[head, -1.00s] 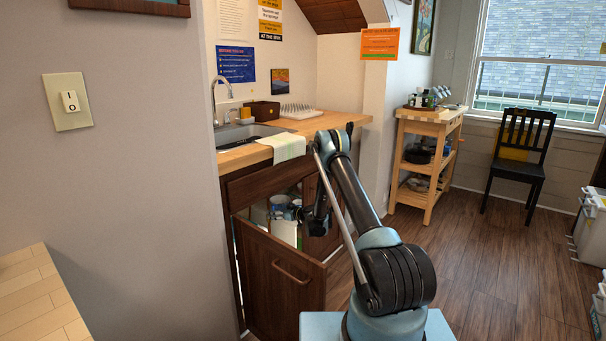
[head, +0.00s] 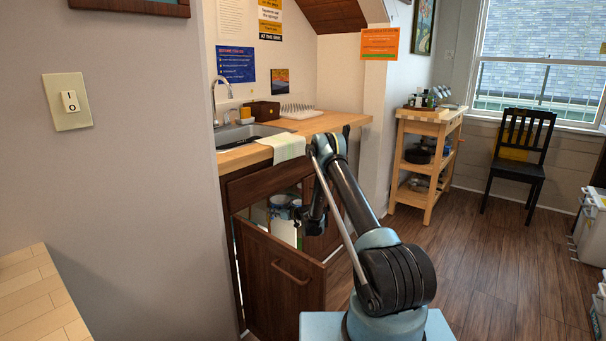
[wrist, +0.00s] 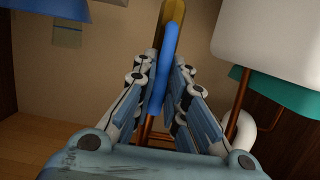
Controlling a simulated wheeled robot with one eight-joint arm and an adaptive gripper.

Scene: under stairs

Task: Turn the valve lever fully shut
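The blue valve lever (wrist: 166,68) shows in the wrist view, at the top middle, long and slanted slightly. My gripper (wrist: 166,70) reaches forward with one finger on each side of the lever. The fingers stand apart with the lever between them; a firm hold on it does not show. A brass-coloured part (wrist: 175,12) shows at the lever's upper end, and copper pipes (wrist: 150,128) run below and behind the fingers. In the head view, my arm reaches down into the open sink cabinet (head: 280,270), and the lever is hidden there.
A white basin-like shape (wrist: 268,35) and a teal object (wrist: 280,95) lie to the right in the wrist view. A blue object (wrist: 45,10) hangs at upper left. Cans (head: 279,206) stand inside the cabinet. A towel (head: 283,146) hangs over the counter edge.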

